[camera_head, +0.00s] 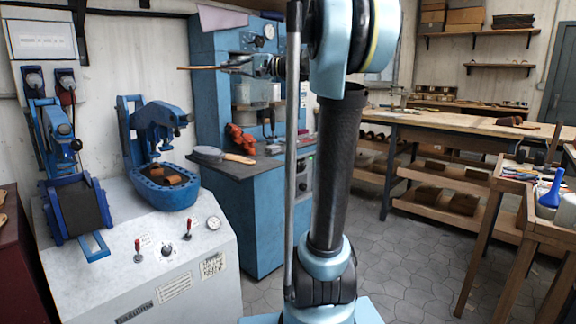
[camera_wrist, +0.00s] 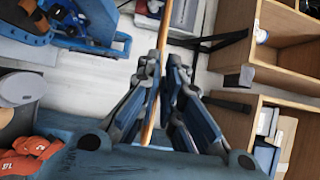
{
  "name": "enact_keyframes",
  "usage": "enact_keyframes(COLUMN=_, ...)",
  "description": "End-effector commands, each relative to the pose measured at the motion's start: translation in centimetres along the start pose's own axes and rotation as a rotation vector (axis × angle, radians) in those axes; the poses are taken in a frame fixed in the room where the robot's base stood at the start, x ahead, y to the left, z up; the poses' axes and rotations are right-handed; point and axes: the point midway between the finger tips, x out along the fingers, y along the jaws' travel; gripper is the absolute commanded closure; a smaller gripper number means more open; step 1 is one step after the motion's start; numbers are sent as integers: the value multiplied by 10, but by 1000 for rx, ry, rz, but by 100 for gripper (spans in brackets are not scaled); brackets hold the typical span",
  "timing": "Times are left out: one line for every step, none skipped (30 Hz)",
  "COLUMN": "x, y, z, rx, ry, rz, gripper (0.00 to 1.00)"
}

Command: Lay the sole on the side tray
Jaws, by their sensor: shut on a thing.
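My gripper (camera_head: 245,66) is shut on the sole (camera_head: 200,68), which shows as a thin tan and brown strip seen edge-on, sticking out to the left in the head view. The sole is held in the air in front of the tall blue machine. In the wrist view the sole (camera_wrist: 152,105) runs edge-on between the fingers of my gripper (camera_wrist: 162,72). A dark flat surface (camera_head: 238,174) on the blue machine's side lies below the gripper; I cannot tell for sure that it is the side tray.
On that surface lie a grey paddle-shaped thing with a tan end (camera_head: 208,154) and orange gloves (camera_head: 240,138). The blue machine (camera_head: 212,100) stands close to my gripper. A blue press (camera_head: 160,185) stands on the grey console at left. A workbench (camera_head: 440,125) is at right.

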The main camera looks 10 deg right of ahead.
Motion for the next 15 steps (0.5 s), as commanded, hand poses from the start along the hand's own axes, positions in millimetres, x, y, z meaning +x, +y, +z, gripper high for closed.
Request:
enact_keyframes(x=0, y=0, z=-1, rx=0, ry=1, rz=0, gripper=100)
enact_keyframes(x=-1, y=1, z=-1, rx=0, ry=2, rz=0, gripper=100)
enact_keyframes(x=-2, y=3, z=-4, rx=0, ry=3, rz=0, gripper=100)
enact_keyframes(x=-3, y=5, z=-6, rx=0, ry=5, rz=0, gripper=100)
enact_keyframes(x=-4, y=8, z=-10, rx=0, ry=7, rz=0, gripper=100)
enact_keyframes(x=-6, y=15, z=-16, rx=0, ry=11, rz=0, gripper=100)
enact_keyframes(x=-8, y=21, z=-21, rx=0, ry=13, rz=0, gripper=100)
enact_keyframes(x=-11, y=28, z=-26, rx=0, ry=17, rz=0, gripper=100)
enact_keyframes(x=-15, y=39, z=-36, rx=0, ry=22, rz=1, gripper=100)
enact_keyframes(x=-19, y=48, z=-43, rx=0, ry=27, rz=1, gripper=100)
enact_keyframes(x=-22, y=58, z=-50, rx=0, ry=32, rz=1, gripper=100)
enact_keyframes(x=-29, y=72, z=-60, rx=0, ry=39, rz=1, gripper=100)
enact_keyframes(x=-33, y=83, z=-67, rx=0, ry=43, rz=1, gripper=100)
enact_keyframes(x=-38, y=94, z=-73, rx=0, ry=47, rz=1, gripper=100)
enact_keyframes(x=-45, y=108, z=-82, rx=0, ry=55, rz=1, gripper=100)
